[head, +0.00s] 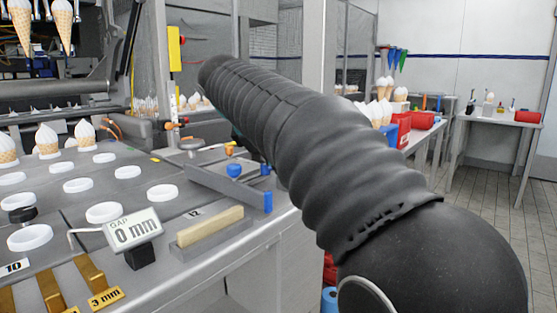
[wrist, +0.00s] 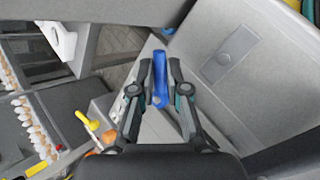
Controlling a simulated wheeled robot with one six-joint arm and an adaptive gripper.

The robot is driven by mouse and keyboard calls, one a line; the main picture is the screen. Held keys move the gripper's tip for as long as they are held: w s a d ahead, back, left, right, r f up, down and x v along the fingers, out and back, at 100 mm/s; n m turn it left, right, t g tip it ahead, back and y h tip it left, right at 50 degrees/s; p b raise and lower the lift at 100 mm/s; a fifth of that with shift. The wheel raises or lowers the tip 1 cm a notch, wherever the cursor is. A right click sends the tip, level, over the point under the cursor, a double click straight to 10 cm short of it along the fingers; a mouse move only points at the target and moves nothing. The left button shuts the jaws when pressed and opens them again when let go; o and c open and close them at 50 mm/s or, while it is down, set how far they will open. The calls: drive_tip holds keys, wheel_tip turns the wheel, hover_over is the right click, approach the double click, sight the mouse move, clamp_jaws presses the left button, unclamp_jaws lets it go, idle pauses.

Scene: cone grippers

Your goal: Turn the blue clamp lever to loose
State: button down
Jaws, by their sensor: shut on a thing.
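The blue clamp lever (wrist: 160,85) stands upright in the middle of the wrist view, between the two dark fingers of my gripper (wrist: 161,68). The fingers are shut on it, one along each side. A small blue piece (wrist: 168,32) shows just beyond the lever's far end. Blue parts show by the grey fixture on the bench: a round knob (head: 235,170) and an end piece (head: 268,202). I cannot tell whether the lever itself shows there.
The grey bench (head: 215,285) holds white rings (head: 105,212), a "0 mm" gap sign (head: 134,233), a beige bar (head: 209,227) and brass gauges (head: 100,285). Ice cream cones (head: 47,140) stand at the left. The wrist view shows a yellow-handled part (wrist: 86,120).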

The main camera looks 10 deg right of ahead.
drive_tip(key=m+g, duration=0.1)
drive_tip(key=m, duration=0.1)
drive_tip(key=a+m+g+h, duration=0.1)
drive_tip(key=m+g, duration=0.1)
drive_tip(key=m, duration=0.1)
drive_tip(key=shift+s+a+m, duration=0.15)
drive_tip(key=shift+s+m, duration=0.15)
drive_tip(key=shift+s, duration=0.1)
drive_tip(key=shift+g+h, duration=0.3)
drive_tip(key=c, duration=1.2)
unclamp_jaws()
